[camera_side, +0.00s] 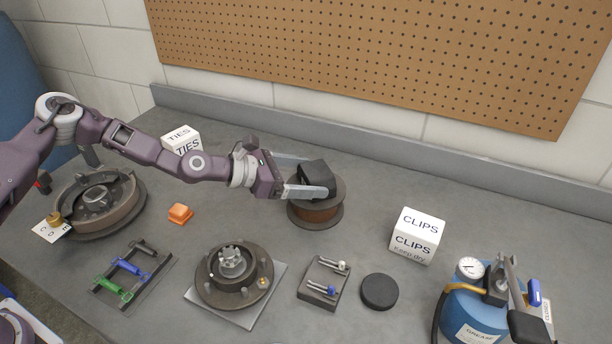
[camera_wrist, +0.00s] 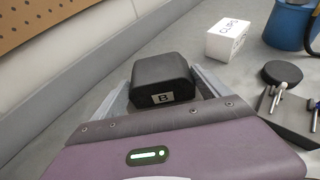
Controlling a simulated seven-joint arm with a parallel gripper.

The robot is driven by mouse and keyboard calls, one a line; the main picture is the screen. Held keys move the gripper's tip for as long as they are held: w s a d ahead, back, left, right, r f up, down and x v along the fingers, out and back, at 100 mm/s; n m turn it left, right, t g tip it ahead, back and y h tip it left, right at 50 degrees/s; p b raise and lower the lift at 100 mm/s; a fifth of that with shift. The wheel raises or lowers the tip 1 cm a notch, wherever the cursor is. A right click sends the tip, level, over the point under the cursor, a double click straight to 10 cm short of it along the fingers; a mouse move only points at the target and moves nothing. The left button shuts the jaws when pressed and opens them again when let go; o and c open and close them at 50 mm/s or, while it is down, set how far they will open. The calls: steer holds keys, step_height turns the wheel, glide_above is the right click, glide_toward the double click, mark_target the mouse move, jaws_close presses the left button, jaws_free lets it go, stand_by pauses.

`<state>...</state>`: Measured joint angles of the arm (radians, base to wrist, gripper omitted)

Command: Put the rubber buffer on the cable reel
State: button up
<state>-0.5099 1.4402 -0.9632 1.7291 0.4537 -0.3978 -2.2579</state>
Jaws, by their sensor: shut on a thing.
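The rubber buffer appears to be the black block (camera_side: 315,174) with rounded edges. In the wrist view the block (camera_wrist: 161,80) carries a white label with the letter B. My gripper (camera_side: 312,177) is shut on it, one finger on each side. The cable reel (camera_side: 318,214), a brown drum between dark flanges, stands on the bench directly below the block in the side view. The block and fingers cover part of the reel's top, and I cannot tell whether the block touches it. The reel is hidden in the wrist view.
A white CLIPS box (camera_side: 417,236) stands to the right of the reel. A black disc (camera_side: 379,292), a small pin holder (camera_side: 323,284) and a hub (camera_side: 233,275) lie in front. A TIES box (camera_side: 181,139) is behind my arm. A blue grease canister (camera_side: 472,312) stands front right.

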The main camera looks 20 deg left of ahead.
steer(key=o, duration=1.5)
steer(key=shift+f, duration=0.1)
steer(key=v, duration=1.2)
